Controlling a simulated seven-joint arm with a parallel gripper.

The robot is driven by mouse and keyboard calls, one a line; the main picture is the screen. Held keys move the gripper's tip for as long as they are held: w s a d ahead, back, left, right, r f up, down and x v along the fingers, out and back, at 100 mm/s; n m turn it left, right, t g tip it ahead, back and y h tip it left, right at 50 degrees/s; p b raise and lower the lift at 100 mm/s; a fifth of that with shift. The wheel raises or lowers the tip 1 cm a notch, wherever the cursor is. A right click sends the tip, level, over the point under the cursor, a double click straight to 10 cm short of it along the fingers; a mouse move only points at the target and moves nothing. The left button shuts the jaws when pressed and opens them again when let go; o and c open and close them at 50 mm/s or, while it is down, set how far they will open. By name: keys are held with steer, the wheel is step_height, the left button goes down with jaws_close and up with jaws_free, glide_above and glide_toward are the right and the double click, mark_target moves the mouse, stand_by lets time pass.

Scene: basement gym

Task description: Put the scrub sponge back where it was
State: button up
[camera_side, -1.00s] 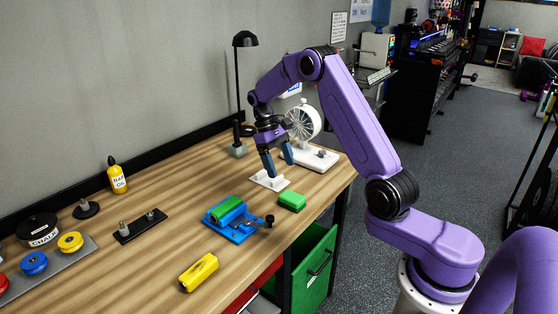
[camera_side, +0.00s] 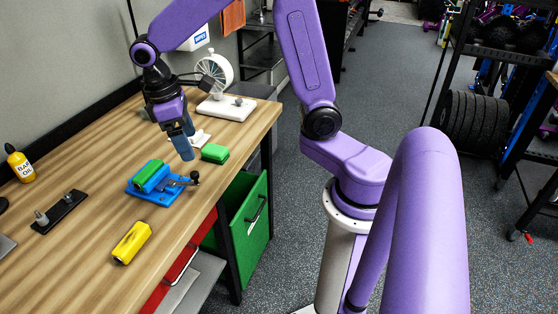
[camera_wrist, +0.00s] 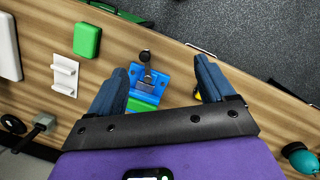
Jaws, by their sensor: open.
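A small green block (camera_side: 215,153), which looks like the scrub sponge, lies on the wooden bench near its front edge; it also shows at upper left in the wrist view (camera_wrist: 87,40). A white bracket (camera_wrist: 65,75) lies beside it, partly hidden behind my fingers in the side view. A blue vise-like fixture (camera_side: 155,196) stands nearby with another green piece (camera_side: 148,176) in it. My gripper (camera_side: 187,141) is open and empty above the bench, between bracket and fixture. In the wrist view my gripper (camera_wrist: 160,72) has the blue fixture (camera_wrist: 151,80) between its fingers, below them.
A yellow block (camera_side: 132,242) lies nearer the front edge. A black plate with posts (camera_side: 59,212) and a yellow bottle (camera_side: 20,165) are at left. A white-based fan-like device (camera_side: 226,107) stands behind. The green drawer (camera_side: 248,220) stands open below the bench.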

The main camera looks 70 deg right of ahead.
steer(key=s+n+t+y, duration=0.1)
steer(key=s+n, duration=0.5)
steer(key=s, duration=1.6)
steer(key=shift+a+t+y, duration=0.3)
steer(key=shift+t, duration=0.1)
